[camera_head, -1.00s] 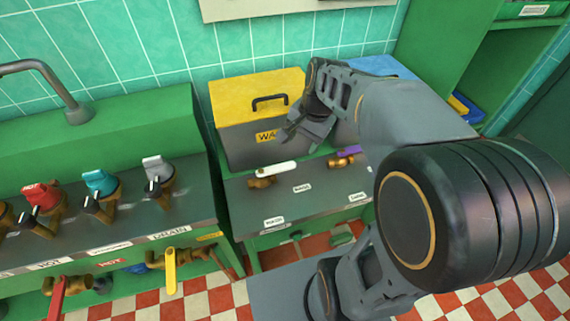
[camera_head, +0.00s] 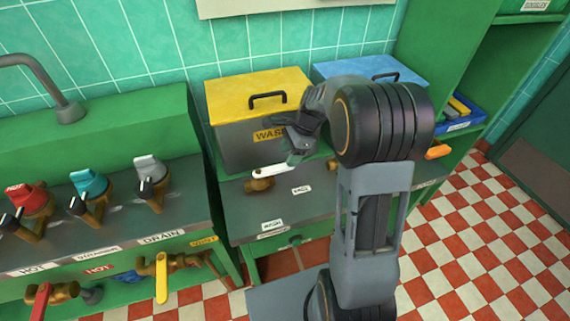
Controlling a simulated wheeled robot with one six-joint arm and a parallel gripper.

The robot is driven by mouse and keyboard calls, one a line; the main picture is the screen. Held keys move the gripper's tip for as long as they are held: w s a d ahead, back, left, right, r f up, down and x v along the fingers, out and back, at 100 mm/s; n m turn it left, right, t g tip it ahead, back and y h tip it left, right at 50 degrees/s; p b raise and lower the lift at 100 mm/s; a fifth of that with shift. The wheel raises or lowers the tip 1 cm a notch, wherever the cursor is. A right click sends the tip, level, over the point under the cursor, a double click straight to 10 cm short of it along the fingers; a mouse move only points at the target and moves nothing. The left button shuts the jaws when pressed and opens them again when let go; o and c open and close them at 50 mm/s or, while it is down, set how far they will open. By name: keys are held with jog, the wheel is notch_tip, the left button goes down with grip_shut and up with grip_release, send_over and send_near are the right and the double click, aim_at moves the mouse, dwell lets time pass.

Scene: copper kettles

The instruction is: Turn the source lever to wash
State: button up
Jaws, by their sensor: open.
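A white lever (camera_head: 272,170) sits on a brass valve (camera_head: 258,185) on the middle bench, in front of the yellow-lidded bin (camera_head: 235,140). It points to the right. The small labels near it are too blurred to read surely, so I cannot confirm it is the source lever. My gripper (camera_head: 296,156) is open, just above or beside the lever's right end. I cannot tell whether it touches. The purple-handled valve further right is hidden behind my arm.
The bin's yellow lid (camera_head: 258,93) and a blue-lidded bin (camera_head: 365,72) stand behind my gripper. At left is a sink bench with red, teal (camera_head: 89,183) and grey (camera_head: 150,168) knobs and a yellow lever (camera_head: 162,278). Checkered floor (camera_head: 470,240) is clear at right.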

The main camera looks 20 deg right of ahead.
aim_at(283, 166)
jog(key=shift+x, duration=2.15)
jog(key=shift+r, duration=0.1)
grip_shut()
